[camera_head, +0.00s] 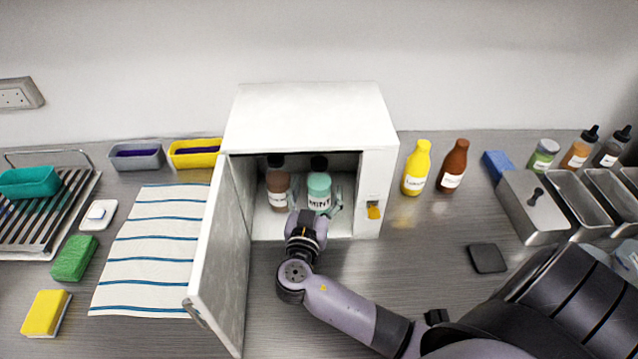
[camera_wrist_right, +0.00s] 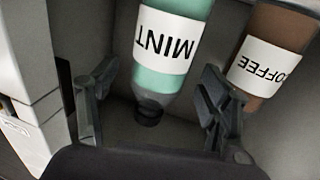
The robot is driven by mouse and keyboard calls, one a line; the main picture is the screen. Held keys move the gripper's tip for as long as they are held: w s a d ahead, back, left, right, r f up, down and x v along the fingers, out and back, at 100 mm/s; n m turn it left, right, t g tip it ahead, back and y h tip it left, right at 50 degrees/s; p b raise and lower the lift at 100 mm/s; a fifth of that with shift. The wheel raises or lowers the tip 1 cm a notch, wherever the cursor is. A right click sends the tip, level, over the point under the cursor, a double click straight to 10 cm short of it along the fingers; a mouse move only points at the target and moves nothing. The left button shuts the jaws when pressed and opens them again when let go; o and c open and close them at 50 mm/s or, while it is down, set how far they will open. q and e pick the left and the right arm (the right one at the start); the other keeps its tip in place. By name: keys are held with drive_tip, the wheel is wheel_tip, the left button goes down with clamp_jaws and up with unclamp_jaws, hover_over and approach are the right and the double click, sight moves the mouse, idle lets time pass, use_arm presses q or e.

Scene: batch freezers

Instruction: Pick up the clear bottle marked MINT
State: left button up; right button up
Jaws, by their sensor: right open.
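The MINT bottle (camera_head: 319,186) stands inside the open white cabinet, on the right side. It has teal contents, a white MINT label and a dark cap. In the right wrist view the bottle (camera_wrist_right: 157,83) appears upside down, between the two fingers. My right gripper (camera_head: 316,212) reaches through the cabinet doorway at the bottle. In the right wrist view its fingers (camera_wrist_right: 158,76) are open, one on each side of the bottle, with gaps visible. My left gripper is not in view.
A brown COFFEE bottle (camera_wrist_right: 272,50) stands close beside the MINT bottle. The cabinet door (camera_head: 222,262) is swung open to the left of my right arm. Yellow (camera_head: 416,170) and brown (camera_head: 453,167) bottles stand right of the cabinet (camera_head: 310,118). A striped towel (camera_head: 150,250) lies left.

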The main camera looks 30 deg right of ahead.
drive_tip(key=shift+x, duration=1.35)
drive_tip(key=shift+c, duration=0.4)
drive_tip(key=c, duration=1.4)
